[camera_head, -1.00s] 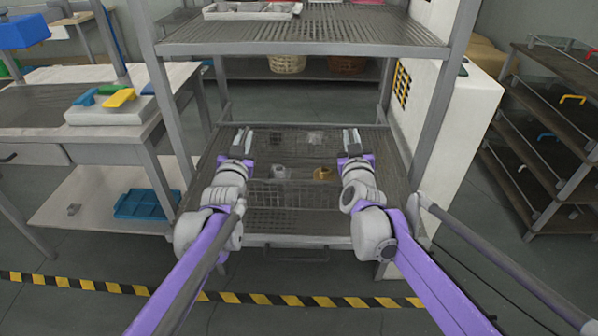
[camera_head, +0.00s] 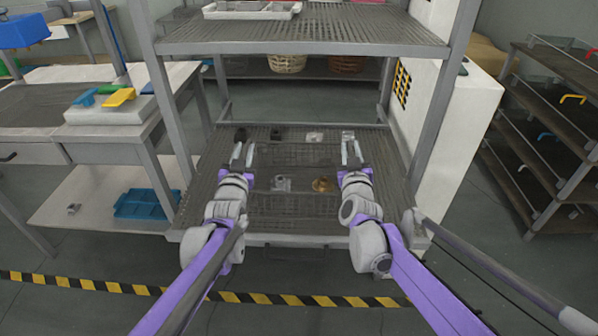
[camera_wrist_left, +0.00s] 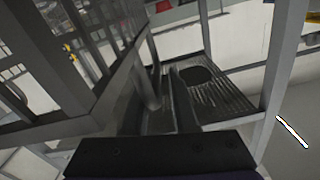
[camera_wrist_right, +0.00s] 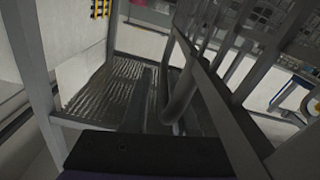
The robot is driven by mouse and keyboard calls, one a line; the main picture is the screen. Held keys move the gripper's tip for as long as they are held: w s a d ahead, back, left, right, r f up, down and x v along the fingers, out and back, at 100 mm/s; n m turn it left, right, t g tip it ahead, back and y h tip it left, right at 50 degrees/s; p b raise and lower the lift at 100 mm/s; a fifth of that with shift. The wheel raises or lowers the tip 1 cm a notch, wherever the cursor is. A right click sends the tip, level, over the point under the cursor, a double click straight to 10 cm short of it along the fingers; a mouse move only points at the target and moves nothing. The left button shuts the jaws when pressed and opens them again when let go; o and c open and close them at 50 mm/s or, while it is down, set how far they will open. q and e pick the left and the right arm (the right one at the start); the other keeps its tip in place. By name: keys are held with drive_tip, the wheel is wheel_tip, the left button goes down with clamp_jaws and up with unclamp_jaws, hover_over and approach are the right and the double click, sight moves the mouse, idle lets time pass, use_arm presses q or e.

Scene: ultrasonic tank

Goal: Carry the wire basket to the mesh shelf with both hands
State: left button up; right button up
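The dark wire basket (camera_head: 298,153) lies low between my two grippers, over the lower mesh shelf (camera_head: 210,217). Its thin mesh blends with the shelf, so its exact bottom contact cannot be told. A grey fitting (camera_head: 281,183) and a brass-coloured part (camera_head: 322,184) show in the basket area. My left gripper (camera_head: 243,154) is at the basket's left side; its two fingers (camera_wrist_left: 165,95) stand apart. My right gripper (camera_head: 351,153) is at the right side, its fingers (camera_wrist_right: 158,103) also apart. A grey bar structure runs beside the fingers in both wrist views.
Metal posts flank the shelf, and an upper mesh shelf (camera_head: 300,42) hangs above it. Several small items, one black (camera_head: 241,134), stand along the back. A workbench (camera_head: 100,138) is on the left, a white cabinet (camera_head: 450,125) and a dark rack (camera_head: 545,150) on the right.

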use_arm(q)
drive_tip(key=shift+o, duration=1.1)
use_arm(e)
drive_tip(key=shift+o, duration=1.1)
use_arm(q)
drive_tip(key=shift+d, duration=0.1)
use_arm(e)
drive_tip(key=shift+a, duration=0.1)
drive_tip(key=shift+s+a, duration=0.1)
use_arm(q)
drive_tip(key=s, duration=1.2)
drive_tip(key=shift+a+f, duration=0.1)
drive_tip(key=shift+a, duration=0.25)
use_arm(e)
drive_tip(key=s, duration=1.2)
drive_tip(key=shift+a, duration=0.35)
